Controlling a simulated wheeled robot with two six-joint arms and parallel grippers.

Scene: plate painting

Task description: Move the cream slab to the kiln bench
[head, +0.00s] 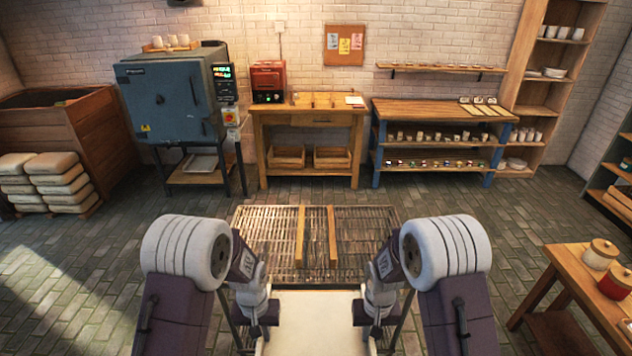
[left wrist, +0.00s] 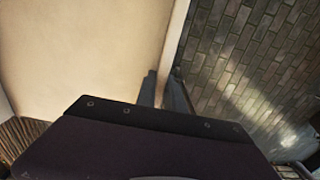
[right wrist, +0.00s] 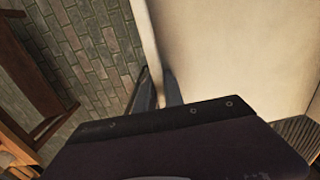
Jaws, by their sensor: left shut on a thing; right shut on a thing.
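The cream slab (head: 312,325) is a flat pale sheet low in the middle of the head view, its near part cut off by the frame. My left gripper (head: 264,318) is shut on its left edge and my right gripper (head: 370,318) on its right edge. The slab also fills much of the left wrist view (left wrist: 80,50) and the right wrist view (right wrist: 240,55), with the fingers at its edge. A wooden bench (head: 310,110) stands beside the blue-grey kiln (head: 170,98) at the back; I cannot tell for sure that it is the kiln bench.
A slatted metal rack (head: 365,240) with two wooden bars lies just beyond the slab. A red box (head: 268,80) stands on the back bench's left; its middle holds small items. A side table (head: 570,275) with jars is at right.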

